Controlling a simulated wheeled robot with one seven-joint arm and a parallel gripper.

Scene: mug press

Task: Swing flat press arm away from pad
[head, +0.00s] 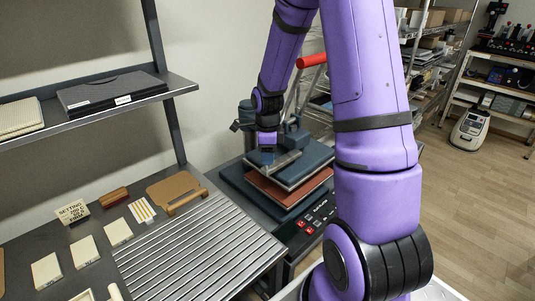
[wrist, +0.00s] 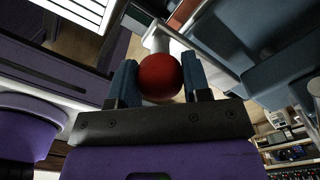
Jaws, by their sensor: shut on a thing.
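The flat press stands right of the bench in the head view. Its blue-grey upper plate (head: 309,158) sits above the reddish-brown pad (head: 265,184), still mostly over it; the pad's front shows. A pale frame with a red bar handle (head: 311,60) rises behind. My gripper (wrist: 160,65) has its blue fingers on either side of a round red knob (wrist: 160,77) on a pale shaft in the wrist view, shut on it. In the head view my wrist comes down at the press's back left; the grip itself is not clear there.
A ribbed metal surface (head: 195,258) and several small cards and blocks cover the bench at left. A control panel (head: 310,226) lies in front of the press. A wall shelf (head: 95,108) hangs at upper left. Open wooden floor (head: 470,210) is at right.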

